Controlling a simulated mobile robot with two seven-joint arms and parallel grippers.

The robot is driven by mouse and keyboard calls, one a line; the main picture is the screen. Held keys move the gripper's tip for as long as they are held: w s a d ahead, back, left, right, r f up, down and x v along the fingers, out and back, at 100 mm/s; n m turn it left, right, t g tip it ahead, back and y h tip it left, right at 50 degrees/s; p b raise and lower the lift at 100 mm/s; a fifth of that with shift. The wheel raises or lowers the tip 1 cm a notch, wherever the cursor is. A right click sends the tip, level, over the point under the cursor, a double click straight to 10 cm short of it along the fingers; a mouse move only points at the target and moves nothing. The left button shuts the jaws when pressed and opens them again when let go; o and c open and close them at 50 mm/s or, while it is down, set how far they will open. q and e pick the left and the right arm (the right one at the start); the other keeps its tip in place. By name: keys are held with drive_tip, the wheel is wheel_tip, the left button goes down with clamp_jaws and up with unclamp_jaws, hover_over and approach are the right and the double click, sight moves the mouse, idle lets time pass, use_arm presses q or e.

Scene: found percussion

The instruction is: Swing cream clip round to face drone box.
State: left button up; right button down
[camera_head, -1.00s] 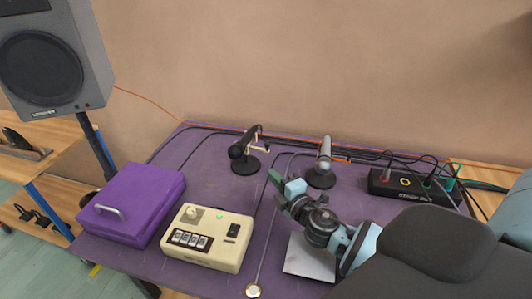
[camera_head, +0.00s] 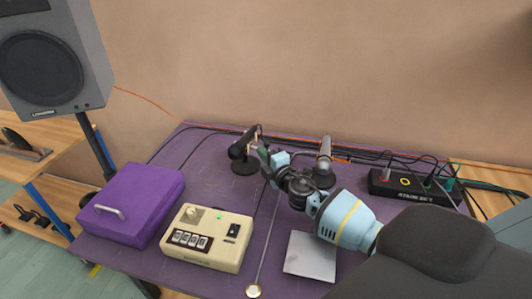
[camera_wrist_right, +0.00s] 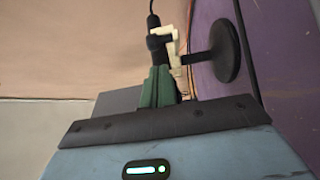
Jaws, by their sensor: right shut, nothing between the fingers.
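The cream clip (camera_head: 257,136) is on the small black microphone stand at the back middle of the table; my gripper partly hides it in the head view. In the right wrist view the cream clip (camera_wrist_right: 166,40) shows just beyond my fingertips, beside the black microphone (camera_wrist_right: 156,45). My right gripper (camera_head: 263,151) is shut and empty, its green fingers (camera_wrist_right: 158,88) close to the clip; I cannot tell whether they touch it. A cream box with buttons (camera_head: 207,238), perhaps the drone box, sits at the front of the table. My left gripper is not in view.
A grey microphone on a stand (camera_head: 325,160) is right behind my right wrist. A purple case (camera_head: 130,205) lies at the left, a silver plate (camera_head: 310,257) at the front, a black power box (camera_head: 410,186) at the right. Cables run along the back.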

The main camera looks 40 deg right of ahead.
drive_tip(key=shift+w+d, duration=0.1)
drive_tip(key=shift+d, duration=0.55)
